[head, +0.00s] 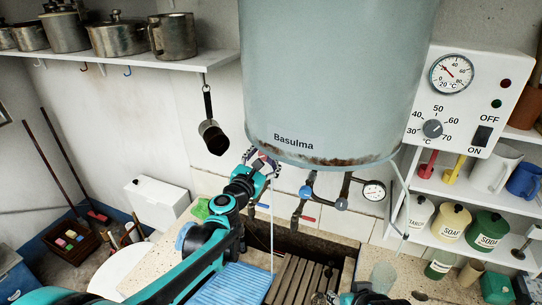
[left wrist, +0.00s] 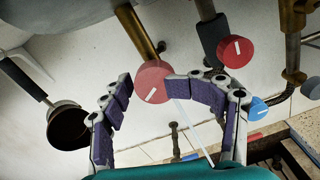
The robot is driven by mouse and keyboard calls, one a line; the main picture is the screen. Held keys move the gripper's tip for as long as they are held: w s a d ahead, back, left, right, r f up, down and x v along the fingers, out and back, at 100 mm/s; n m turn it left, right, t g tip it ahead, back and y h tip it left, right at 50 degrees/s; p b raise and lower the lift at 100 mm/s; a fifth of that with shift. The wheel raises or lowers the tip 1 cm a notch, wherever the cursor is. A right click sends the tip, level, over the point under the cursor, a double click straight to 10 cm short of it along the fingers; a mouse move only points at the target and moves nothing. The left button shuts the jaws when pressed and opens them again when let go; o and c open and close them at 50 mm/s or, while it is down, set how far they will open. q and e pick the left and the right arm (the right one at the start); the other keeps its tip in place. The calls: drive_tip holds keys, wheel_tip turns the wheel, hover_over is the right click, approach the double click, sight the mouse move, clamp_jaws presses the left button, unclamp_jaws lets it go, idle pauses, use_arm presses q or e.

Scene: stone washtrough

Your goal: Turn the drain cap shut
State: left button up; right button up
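A red cap with a white mark (left wrist: 152,82) sits on the lower end of a brass pipe (left wrist: 137,32) under the boiler (head: 335,75). A thin pale stream (head: 271,225) runs down from near it. My left gripper (left wrist: 147,85) is open, with one finger on each side of the cap. The right-hand fingertip overlaps the cap's edge in the picture; I cannot tell whether it touches.
A second red knob (left wrist: 235,51) and a blue knob (left wrist: 257,108) are close on the right. A dark pan (head: 213,137) hangs at the left. A slatted wooden rack (head: 295,279) lies in the trough below, beside a blue washboard (head: 232,284).

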use_arm(q)
drive_tip(key=shift+a, duration=0.1)
drive_tip(key=shift+s+a, duration=0.1)
drive_tip(key=shift+a, duration=0.05)
drive_tip(key=shift+s+a, duration=0.25)
drive_tip(key=shift+s, duration=0.1)
drive_tip(key=p+v, duration=0.1)
drive_tip(key=v, duration=0.7)
drive_tip(key=shift+s, duration=0.15)
idle(0.4)
